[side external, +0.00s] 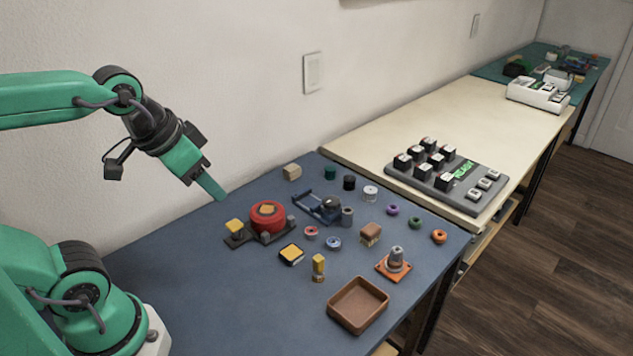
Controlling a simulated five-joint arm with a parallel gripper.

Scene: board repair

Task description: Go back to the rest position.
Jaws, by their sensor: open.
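My gripper (213,187) is at the end of my green arm, in the air above the left back part of the blue work mat (215,305). It points down and to the right. Its jaws are open and nothing shows between them. Below and to the right of it, a red round part (268,218) sits on the mat, apart from the fingers. The jaws are small in this view and one finger hides much of the other.
A grey rack of black blocks (400,175) is on the cream table. The wall is behind my arm. The mat's front left is clear.

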